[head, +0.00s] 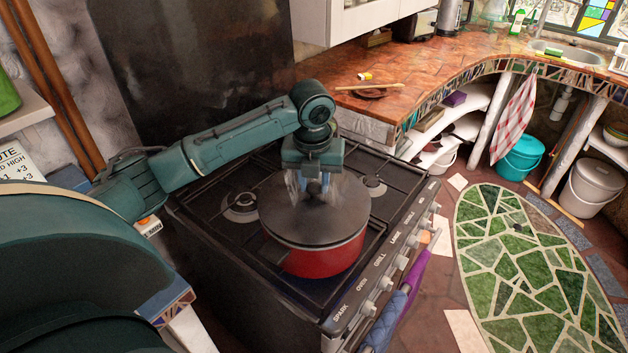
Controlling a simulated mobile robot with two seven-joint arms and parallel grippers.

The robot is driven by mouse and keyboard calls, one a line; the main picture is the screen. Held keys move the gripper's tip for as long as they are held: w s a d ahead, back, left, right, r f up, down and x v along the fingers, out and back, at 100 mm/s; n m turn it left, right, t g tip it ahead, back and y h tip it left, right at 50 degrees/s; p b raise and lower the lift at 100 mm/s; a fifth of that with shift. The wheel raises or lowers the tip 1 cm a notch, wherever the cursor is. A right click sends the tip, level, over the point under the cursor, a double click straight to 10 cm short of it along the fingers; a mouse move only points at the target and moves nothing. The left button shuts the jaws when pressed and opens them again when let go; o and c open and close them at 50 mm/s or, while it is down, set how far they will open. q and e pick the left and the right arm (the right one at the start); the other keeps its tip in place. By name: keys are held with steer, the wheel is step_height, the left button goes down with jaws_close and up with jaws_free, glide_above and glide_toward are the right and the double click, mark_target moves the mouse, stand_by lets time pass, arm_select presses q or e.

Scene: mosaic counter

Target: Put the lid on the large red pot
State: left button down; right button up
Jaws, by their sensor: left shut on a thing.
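The large red pot (318,262) stands on the front part of the black stove. A dark round lid (335,222) covers its top, roughly level and lined up with the pot. I see no clear gap between lid and pot rim, but cannot tell if the lid's full weight rests there. My left gripper (314,193) points down over the lid's middle and is shut on the lid's handle, which the fingers mostly hide. My right gripper is out of view.
The gas stove (222,262) has bare burners beside and behind the pot. Knobs and cloths (400,300) line its front edge. A wooden counter (425,70) behind right holds a brown plate (371,92) with a wooden utensil. The mosaic floor (530,265) at right is clear.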

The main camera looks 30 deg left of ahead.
arm_select(q)
steer(key=shift+f, duration=0.45)
stand_by(1.1)
steer(key=c, duration=0.5)
jaws_free()
stand_by(0.3)
steer(key=shift+r, duration=3.45)
